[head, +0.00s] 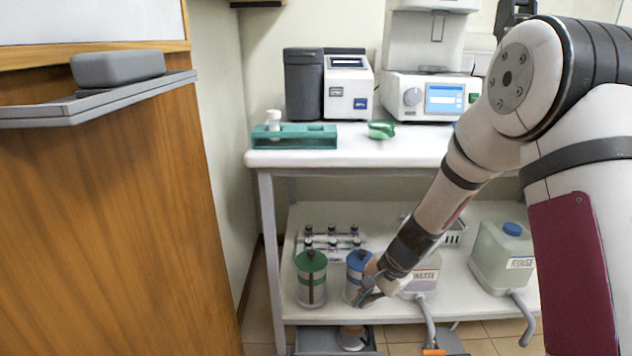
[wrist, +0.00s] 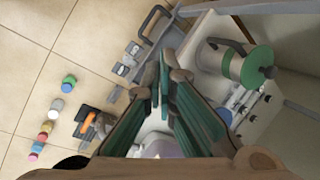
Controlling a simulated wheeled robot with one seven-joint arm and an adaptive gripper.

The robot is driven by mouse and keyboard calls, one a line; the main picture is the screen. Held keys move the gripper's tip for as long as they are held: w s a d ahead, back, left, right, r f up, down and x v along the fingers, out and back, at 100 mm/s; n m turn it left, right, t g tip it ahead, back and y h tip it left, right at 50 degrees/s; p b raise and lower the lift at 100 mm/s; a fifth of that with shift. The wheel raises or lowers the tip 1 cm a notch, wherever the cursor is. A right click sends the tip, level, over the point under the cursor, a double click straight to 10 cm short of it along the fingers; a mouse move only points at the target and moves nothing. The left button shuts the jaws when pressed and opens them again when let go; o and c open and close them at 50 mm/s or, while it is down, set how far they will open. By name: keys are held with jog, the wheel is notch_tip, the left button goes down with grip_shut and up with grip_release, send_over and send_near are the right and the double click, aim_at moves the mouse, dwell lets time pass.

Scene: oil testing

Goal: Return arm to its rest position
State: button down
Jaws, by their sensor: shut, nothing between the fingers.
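My gripper (head: 364,298) is low at the lower shelf, in front of the blue-lidded canister (head: 355,272). I cannot tell whether it touches the canister. My arm reaches down to it from the upper right. In the wrist view my gripper (wrist: 163,72) shows its green fingers closed together at the tips, with nothing held between them. A green-lidded canister (head: 311,280) stands left of the gripper on the lower shelf. A green-lidded canister also shows in the wrist view (wrist: 247,66), right of the fingers.
The white bench (head: 400,150) carries two instruments and a green rack (head: 294,136). The lower shelf (head: 460,290) holds vials, a waste container (head: 422,276) and a rinse container (head: 503,252) with hoses. A wooden cabinet (head: 110,220) stands left. Small coloured items (wrist: 56,104) are on the floor side.

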jog(key=s+r+n+g, duration=0.1)
jog(key=s+r+n, duration=0.5)
jog(key=s+r, duration=1.2)
jog(key=s+d+r+n+g+h, duration=0.1)
jog(key=s+d+r+n+h, duration=0.2)
jog(key=s, duration=0.8)
jog(key=s+d+r+n+h, duration=0.1)
jog(key=s+d+r, duration=0.35)
jog(key=s, duration=0.55)
notch_tip(320, 180, up, 30)
jog(key=t+p, duration=0.4)
jog(key=p, duration=2.5)
jog(key=shift+d+r, duration=0.25)
jog(key=shift+s, duration=0.1)
